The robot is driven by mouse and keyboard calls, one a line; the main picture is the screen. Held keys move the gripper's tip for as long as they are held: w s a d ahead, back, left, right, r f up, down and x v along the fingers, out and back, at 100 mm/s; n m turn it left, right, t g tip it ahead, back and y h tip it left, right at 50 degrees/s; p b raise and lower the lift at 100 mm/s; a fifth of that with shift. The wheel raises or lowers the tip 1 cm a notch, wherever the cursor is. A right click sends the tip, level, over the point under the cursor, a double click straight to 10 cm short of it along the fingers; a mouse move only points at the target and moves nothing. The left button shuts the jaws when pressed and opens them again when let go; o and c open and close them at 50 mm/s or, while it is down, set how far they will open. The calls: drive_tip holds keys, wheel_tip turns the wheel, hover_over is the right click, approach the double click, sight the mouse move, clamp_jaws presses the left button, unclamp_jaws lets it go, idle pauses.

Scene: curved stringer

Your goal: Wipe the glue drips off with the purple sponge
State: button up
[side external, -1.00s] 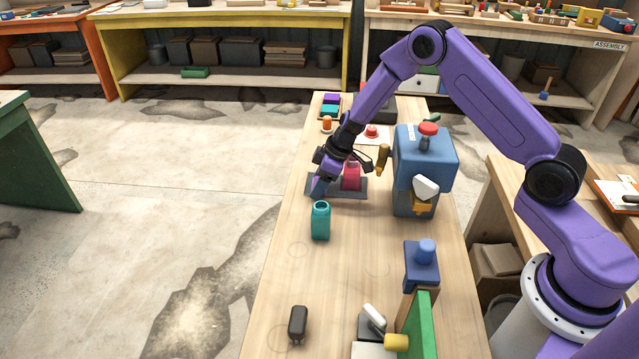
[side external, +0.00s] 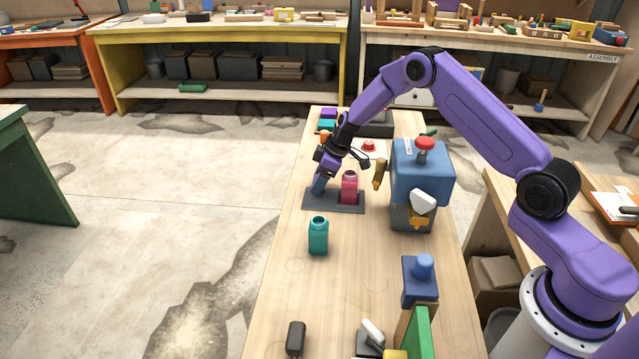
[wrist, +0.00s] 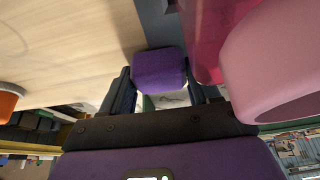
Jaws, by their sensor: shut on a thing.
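My gripper (wrist: 160,92) is shut on the purple sponge (wrist: 160,70), which sits between its fingertips in the wrist view. In the side view my gripper (side external: 319,184) is low over the left part of a grey plate (side external: 320,204), just left of a pink bottle (side external: 349,188). The pink bottle stands upright on the plate and fills the right of the wrist view (wrist: 270,60). I cannot tell whether the sponge touches the plate or the bottle. I cannot make out any glue drips.
A teal bottle (side external: 318,236) stands in front of the plate. A blue machine with a red knob (side external: 421,177) stands to the right. Purple (side external: 329,113) and teal blocks lie at the back. A dark object (side external: 296,338) lies at the front. The table's left front is mostly clear.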

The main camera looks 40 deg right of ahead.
drive_tip(key=shift+s+a, duration=3.1)
drive_tip(key=shift+s, duration=0.1)
drive_tip(key=shift+w+d, duration=3.15)
drive_tip(key=shift+w, duration=0.05)
drive_tip(key=shift+w+r, duration=0.1)
drive_tip(key=shift+r, duration=4)
